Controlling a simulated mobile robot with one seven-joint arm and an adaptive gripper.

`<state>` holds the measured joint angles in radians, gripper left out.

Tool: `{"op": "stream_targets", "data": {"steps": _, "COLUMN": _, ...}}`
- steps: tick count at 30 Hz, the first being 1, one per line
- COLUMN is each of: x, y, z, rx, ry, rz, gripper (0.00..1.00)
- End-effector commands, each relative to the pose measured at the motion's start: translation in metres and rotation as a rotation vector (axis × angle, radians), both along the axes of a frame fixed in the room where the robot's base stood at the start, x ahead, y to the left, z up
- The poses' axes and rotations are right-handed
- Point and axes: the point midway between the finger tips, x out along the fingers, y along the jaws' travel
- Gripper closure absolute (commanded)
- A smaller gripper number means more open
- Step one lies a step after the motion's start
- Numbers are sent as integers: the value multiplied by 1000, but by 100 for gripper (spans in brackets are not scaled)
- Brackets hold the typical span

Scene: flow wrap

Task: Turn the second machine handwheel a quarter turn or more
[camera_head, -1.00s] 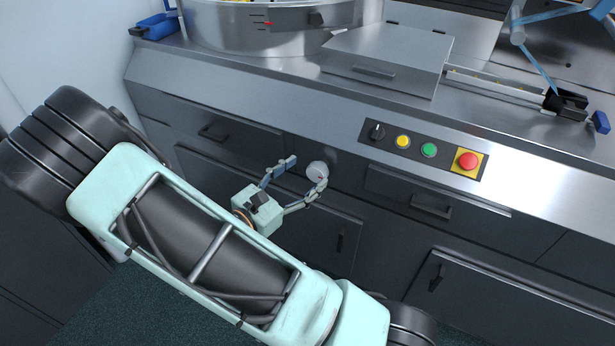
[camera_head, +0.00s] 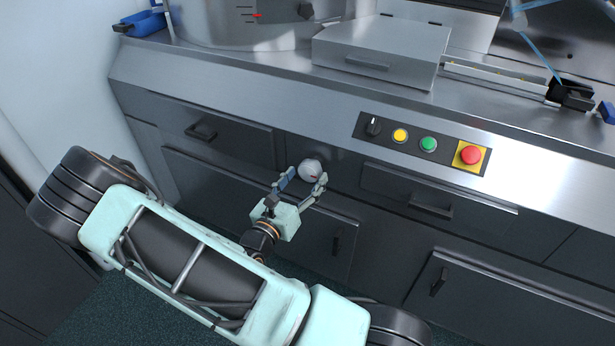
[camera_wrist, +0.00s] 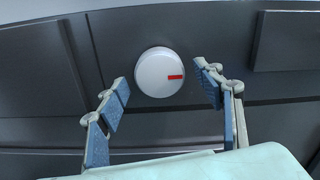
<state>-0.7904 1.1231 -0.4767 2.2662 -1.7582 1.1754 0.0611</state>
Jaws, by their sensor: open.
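The handwheel is a round white knob (camera_head: 311,169) on the dark front panel of the machine, below the steel counter edge. In the wrist view the knob (camera_wrist: 159,72) shows a red mark pointing right and slightly up. My gripper (camera_head: 304,182) is open in front of the knob. In the wrist view its two blue-padded fingers (camera_wrist: 164,91) stand apart, one at the lower left of the knob and one at its right. A gap shows between each finger and the knob there. Nothing is held.
A control panel (camera_head: 452,152) with a black switch, yellow and green buttons and a red emergency stop lies right of the knob. Drawer handles (camera_head: 431,206) stick out from the dark front. A steel box (camera_head: 384,49) stands on the counter.

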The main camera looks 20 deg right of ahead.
Motion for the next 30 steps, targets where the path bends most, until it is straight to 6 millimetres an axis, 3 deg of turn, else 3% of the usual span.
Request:
{"op": "stream_targets", "data": {"steps": 5, "x": 9, "y": -12, "z": -1, "rx": 1, "ry": 1, "rz": 0, "gripper": 39}}
{"op": "stream_targets", "data": {"steps": 14, "x": 10, "y": -14, "z": 0, "rx": 1, "ry": 1, "rz": 0, "gripper": 39}}
{"op": "stream_targets", "data": {"steps": 25, "x": 10, "y": -13, "z": 0, "rx": 0, "ry": 0, "rz": 0, "gripper": 78}}
{"op": "stream_targets", "data": {"steps": 30, "x": 10, "y": -13, "z": 0, "rx": 3, "ry": -4, "rz": 0, "gripper": 80}}
